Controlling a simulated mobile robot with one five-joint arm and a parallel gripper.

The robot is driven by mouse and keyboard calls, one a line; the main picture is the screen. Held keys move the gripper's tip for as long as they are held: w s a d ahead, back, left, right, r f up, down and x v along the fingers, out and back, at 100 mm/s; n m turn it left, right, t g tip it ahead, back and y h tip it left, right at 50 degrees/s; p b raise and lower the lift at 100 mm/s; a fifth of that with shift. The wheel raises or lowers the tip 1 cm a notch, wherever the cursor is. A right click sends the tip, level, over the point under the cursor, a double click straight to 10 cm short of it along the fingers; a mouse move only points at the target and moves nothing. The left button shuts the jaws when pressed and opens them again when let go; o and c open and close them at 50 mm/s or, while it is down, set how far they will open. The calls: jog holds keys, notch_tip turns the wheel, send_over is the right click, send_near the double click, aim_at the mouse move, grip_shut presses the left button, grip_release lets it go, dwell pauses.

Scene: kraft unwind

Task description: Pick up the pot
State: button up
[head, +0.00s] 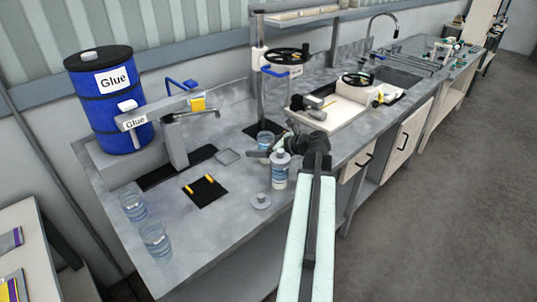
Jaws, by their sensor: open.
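A small white pot-like bottle (279,177) with a grey cap and a printed label stands upright near the front edge of the grey worktop, in the head view. I cannot tell for certain that it is the pot. My dark gripper (270,153) is open, just above and behind the bottle's top in the picture. Its fingers point left. It looks empty, and I cannot tell whether it touches the bottle. A clear beaker (265,140) stands behind the gripper and is partly hidden by it.
A round grey disc with a knob (261,201) lies in front of the bottle. Two clear beakers (155,241) stand at the front left. A blue Glue drum (105,105) and a dispenser (175,145) stand behind. A white tray (330,120) lies right of the post.

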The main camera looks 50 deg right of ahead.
jog(key=c, duration=1.5)
jog(key=shift+r, duration=0.15)
